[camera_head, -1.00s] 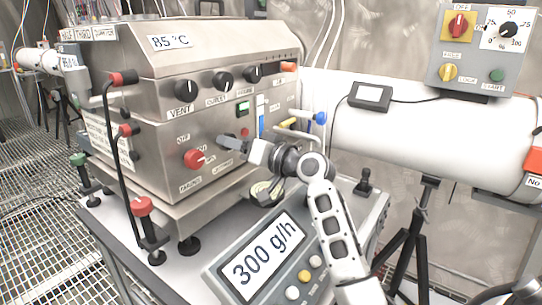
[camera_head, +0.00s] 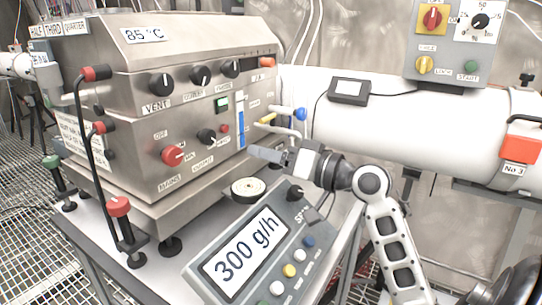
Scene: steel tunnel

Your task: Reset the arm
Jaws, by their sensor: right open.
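My right arm comes in from the lower right. My right gripper (camera_head: 270,156) is open and empty, in front of the lower right part of the steel machine's front. It points left and is apart from the red knob (camera_head: 173,155) and the black knob (camera_head: 206,136). The steel machine (camera_head: 120,178) has a row of black knobs above, including the VENT knob (camera_head: 161,84), and an "85 °C" label. My left gripper is not in view.
A grey control box (camera_head: 250,255) reading "300 g/h" stands on the table in front, beside a small round dish (camera_head: 248,188). A white pipe (camera_head: 420,130) runs behind my arm. A switch panel (camera_head: 450,45) is at upper right. Free room lies above the control box.

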